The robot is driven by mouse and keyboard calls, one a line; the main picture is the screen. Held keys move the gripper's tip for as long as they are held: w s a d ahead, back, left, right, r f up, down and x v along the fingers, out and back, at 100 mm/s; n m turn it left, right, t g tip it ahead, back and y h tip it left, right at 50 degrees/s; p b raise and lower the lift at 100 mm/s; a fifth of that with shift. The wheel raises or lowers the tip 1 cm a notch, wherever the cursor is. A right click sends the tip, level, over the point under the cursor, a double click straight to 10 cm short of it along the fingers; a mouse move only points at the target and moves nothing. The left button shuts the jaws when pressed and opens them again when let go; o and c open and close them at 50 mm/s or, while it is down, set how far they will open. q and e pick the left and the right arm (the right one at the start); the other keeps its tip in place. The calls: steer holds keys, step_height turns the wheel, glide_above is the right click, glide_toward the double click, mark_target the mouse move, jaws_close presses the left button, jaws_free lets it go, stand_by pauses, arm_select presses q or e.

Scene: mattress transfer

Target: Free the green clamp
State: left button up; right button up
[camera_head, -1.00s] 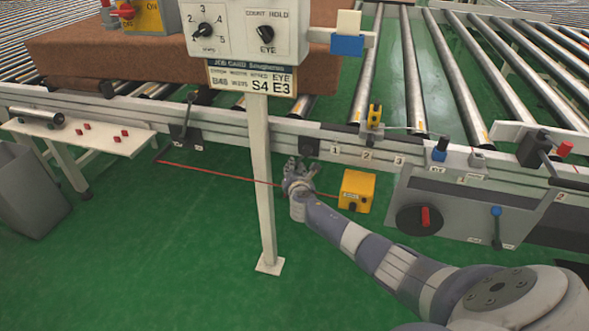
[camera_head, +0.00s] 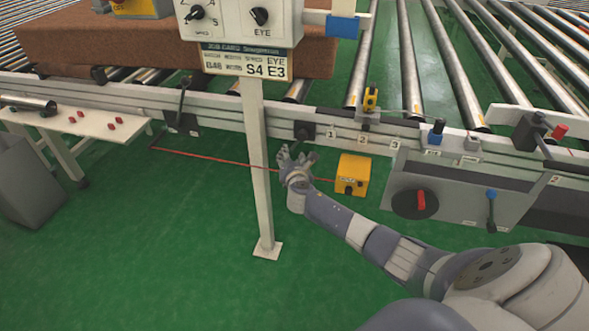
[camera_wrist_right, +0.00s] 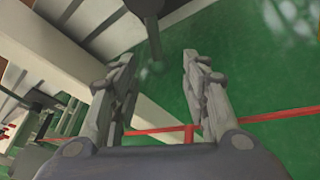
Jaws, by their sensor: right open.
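No clearly green clamp shows in these frames. A dark clamp-like block (camera_head: 305,131) sits on the front rail at the label 1, with a dark lever near it. A dark knob with a lever (camera_wrist_right: 146,8) hangs at the top of the right wrist view, its lower end just beyond my fingertips. My right gripper (camera_head: 297,155) is open and empty, just below the rail and right of the white post. Its two fingers stand apart in the right wrist view (camera_wrist_right: 156,62), with green floor between them. My left gripper is out of view.
The white post (camera_head: 258,165) with its control box stands close left of my right gripper. A yellow box (camera_head: 352,174) is close on its right. A red line (camera_head: 210,159) crosses behind the post. A grey panel (camera_head: 455,195) with red and blue handles is further right.

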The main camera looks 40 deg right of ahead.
steer(key=v, duration=0.9)
stand_by(0.4)
